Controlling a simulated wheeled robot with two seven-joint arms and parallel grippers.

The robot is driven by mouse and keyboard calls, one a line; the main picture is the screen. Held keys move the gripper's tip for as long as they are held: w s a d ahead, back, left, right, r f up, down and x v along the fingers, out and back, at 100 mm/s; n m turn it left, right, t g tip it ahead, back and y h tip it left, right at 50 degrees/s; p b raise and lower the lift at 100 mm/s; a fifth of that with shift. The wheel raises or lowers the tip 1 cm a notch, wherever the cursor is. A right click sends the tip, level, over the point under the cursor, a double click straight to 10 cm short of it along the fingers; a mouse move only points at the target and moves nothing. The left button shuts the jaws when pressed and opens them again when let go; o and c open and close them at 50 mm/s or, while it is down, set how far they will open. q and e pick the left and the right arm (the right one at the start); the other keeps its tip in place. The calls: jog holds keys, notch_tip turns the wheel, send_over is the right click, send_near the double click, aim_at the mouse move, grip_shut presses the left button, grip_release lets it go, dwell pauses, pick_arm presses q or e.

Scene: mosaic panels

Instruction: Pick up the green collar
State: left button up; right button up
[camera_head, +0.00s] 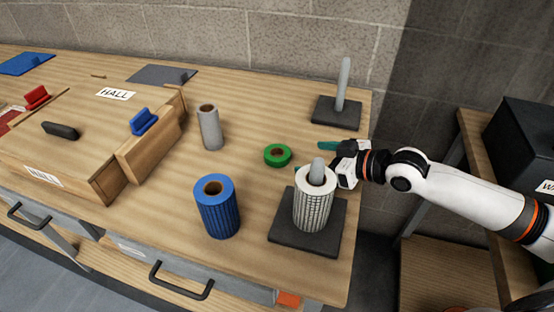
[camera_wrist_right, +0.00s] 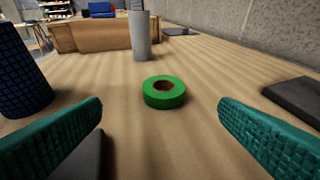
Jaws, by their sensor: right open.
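The green collar (camera_head: 277,155) is a short ring lying flat on the wooden table, between the grey roll and the white gridded roll in the head view. In the right wrist view the collar (camera_wrist_right: 164,93) sits centred ahead, with its hole facing up. My right gripper (camera_head: 312,157) reaches in from the right, behind the white gridded roll, which hides part of it. Its two teal fingers are spread wide in the right wrist view (camera_wrist_right: 162,130), with nothing between them. The collar lies beyond the fingertips, not touched. My left gripper is not in view.
A white gridded roll (camera_head: 313,208) stands on a post with a dark base (camera_head: 281,234). A blue roll (camera_head: 218,212) and a grey roll (camera_head: 212,131) stand nearby. An empty post (camera_head: 343,82) stands behind. Wooden boxes (camera_head: 150,150) are at left. Bare table surrounds the collar.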

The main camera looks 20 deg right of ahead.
send_near(272, 152)
jog(key=shift+w+a+r+p, duration=0.1)
jog(key=shift+w+a+p, duration=0.3)
jog(key=shift+a, duration=0.2)
jog(key=x, duration=0.3)
jog(key=p+x, duration=0.1)
jog(key=x, duration=0.1)
jog(key=shift+w+f, duration=0.35)
jog(key=shift+f, duration=0.05)
jog(key=shift+d, duration=0.1)
jog(key=c, duration=1)
